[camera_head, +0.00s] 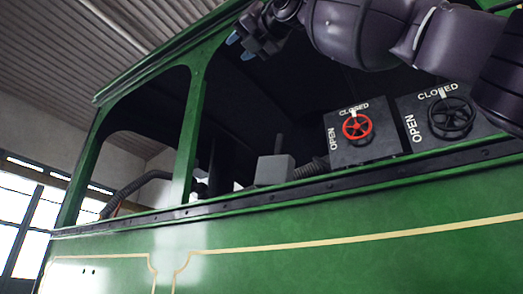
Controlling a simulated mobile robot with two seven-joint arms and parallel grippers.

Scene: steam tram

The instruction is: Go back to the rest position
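My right arm reaches in from the upper right, across the top of the tram's window opening. Its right gripper (240,47) is at the top middle, with two blue fingertips apart and nothing seen between them. It is up and to the left of the red valve wheel (357,126) and touches neither wheel. The black valve wheel (451,114) is on a second dark box at the right, below my arm. Both boxes carry the words OPEN and CLOSED. My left gripper is not in view.
The green tram side (330,262) fills the lower part, with a dark riveted sill (270,197) above it. A green window post (192,135) stands left of the gripper. A grey box (274,169) and a ribbed hose (311,168) are behind the sill.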

